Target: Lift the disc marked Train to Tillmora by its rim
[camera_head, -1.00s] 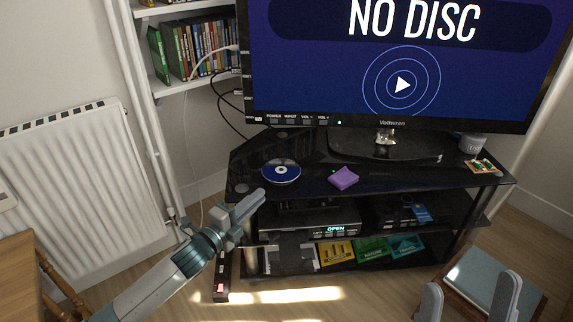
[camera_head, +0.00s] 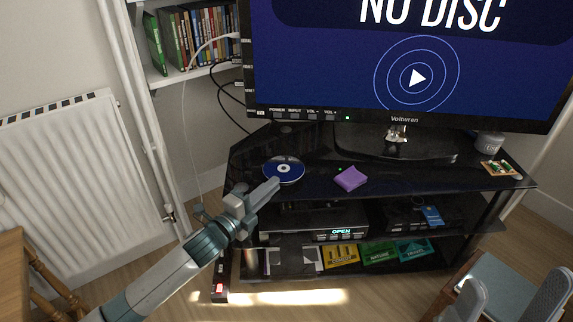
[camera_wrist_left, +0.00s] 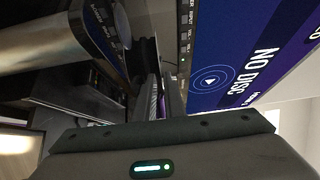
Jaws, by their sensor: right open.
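A blue disc (camera_head: 284,169) with a pale centre lies flat on the black glass top of the TV stand (camera_head: 316,188), near its left front edge. Its lettering is too small to read. My left gripper (camera_head: 274,185) is at the disc's near edge, its fingertips overlapping the rim in the head view; I cannot tell whether they touch it. The fingers also show in the left wrist view (camera_wrist_left: 164,100), close together, but any gap between them is unclear. My right gripper (camera_head: 508,300) is open and empty at the bottom right.
The TV (camera_head: 400,60) reads NO DISC. A player (camera_head: 318,226) reading OPEN is on the shelf below, with coloured cases (camera_head: 378,254) lower. A blue-seated chair (camera_head: 478,275) is by my right gripper.

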